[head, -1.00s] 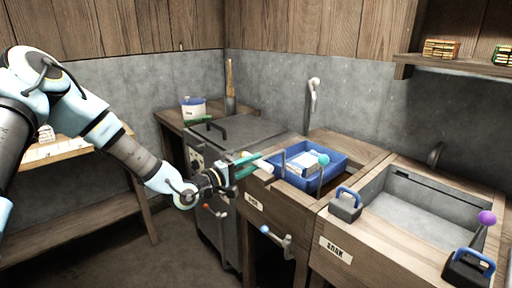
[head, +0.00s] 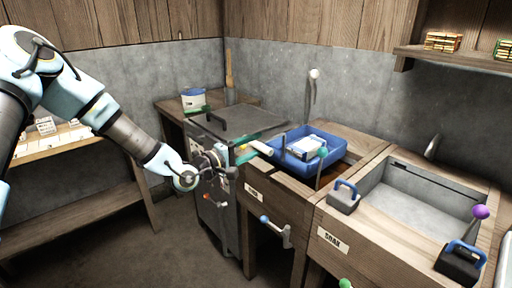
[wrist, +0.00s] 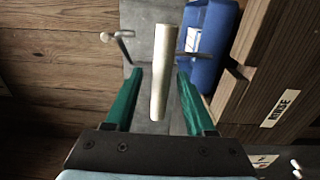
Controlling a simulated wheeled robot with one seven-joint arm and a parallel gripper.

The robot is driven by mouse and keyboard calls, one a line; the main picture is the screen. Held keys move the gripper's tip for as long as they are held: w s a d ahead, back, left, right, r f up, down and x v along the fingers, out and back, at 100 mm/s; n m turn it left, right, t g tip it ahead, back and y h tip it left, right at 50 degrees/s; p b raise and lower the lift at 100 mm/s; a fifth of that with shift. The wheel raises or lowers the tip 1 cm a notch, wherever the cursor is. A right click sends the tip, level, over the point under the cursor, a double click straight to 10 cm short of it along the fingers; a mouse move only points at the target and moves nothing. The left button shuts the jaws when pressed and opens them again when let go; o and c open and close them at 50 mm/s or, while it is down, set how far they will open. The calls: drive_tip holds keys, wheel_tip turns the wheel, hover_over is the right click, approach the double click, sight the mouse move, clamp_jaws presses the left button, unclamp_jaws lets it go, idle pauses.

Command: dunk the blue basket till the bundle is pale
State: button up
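The blue basket (head: 333,153) sits in the left basin of the wooden counter, with a whitish bundle (head: 306,146) inside. It also shows at the upper right in the wrist view (wrist: 209,65). My gripper (head: 264,146), with green fingers, is left of the basket, over the counter's left end. In the wrist view, my gripper (wrist: 159,75) is open, and a pale cylindrical bar (wrist: 164,75) lies between its fingers with gaps on both sides. The bar also shows in the head view (head: 261,147). What it is joined to is unclear.
The right basin (head: 415,205) is grey and looks empty. A grey block with a blue handle (head: 344,197) and a dark one (head: 460,262) stand on its rim. A grey lidded cabinet (head: 225,125) stands behind my gripper. Levers with coloured knobs rise along the counter.

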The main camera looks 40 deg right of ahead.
drive_tip(key=shift+o, duration=1)
drive_tip(key=shift+a, duration=0.15)
drive_tip(key=a+p, duration=0.1)
drive_tip(key=a, duration=0.7)
drive_tip(key=shift+w+a, duration=0.25)
drive_tip(key=shift+a, duration=0.15)
